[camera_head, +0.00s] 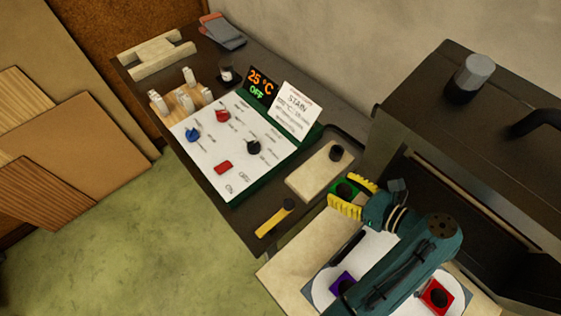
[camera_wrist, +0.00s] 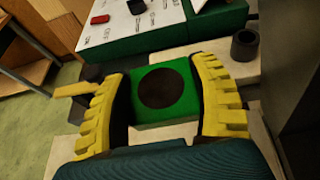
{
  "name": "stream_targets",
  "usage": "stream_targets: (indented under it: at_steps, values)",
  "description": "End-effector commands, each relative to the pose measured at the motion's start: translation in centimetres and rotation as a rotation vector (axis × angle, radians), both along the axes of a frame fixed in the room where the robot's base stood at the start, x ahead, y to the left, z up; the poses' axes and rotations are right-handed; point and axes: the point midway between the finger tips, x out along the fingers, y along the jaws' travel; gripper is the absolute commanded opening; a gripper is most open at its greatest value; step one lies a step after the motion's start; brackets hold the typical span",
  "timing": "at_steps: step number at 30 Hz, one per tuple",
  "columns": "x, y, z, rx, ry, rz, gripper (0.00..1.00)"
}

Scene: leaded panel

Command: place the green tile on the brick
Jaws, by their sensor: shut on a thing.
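The green tile (camera_wrist: 161,92), with a dark round spot on its top, is between the yellow fingers of my gripper (camera_wrist: 162,98). My gripper (camera_head: 349,193) is shut on it; the tile (camera_head: 343,190) shows partly in the head view. A pale flat block that looks like the brick (camera_head: 312,178) lies in a dark tray with a small black cylinder on its far end. The tile appears just beyond the brick's lower right edge in the head view. I cannot tell its height above the surface.
A control panel (camera_head: 218,150) with knobs stands left of the brick. A yellow-handled tool (camera_head: 274,218) lies near the bench edge. A dark kiln-like box (camera_head: 425,85) stands at the right.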

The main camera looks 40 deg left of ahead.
Motion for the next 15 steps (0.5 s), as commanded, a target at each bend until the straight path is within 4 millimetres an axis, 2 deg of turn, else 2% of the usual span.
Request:
stream_targets:
  at_steps: [1,3,6,8,15]
  values:
    - [0.4,-1.3,-0.9,-0.002,-0.009,-0.022,0.22]
    - [0.7,-2.3,-1.0,-0.003,-0.013,-0.041,0.22]
    - [0.9,-2.5,-1.3,-0.003,-0.016,-0.051,0.22]
    - [1.0,-1.7,-1.9,-0.003,-0.015,-0.051,0.22]
    - [2.2,4.4,-5.0,-0.003,-0.015,-0.049,0.22]
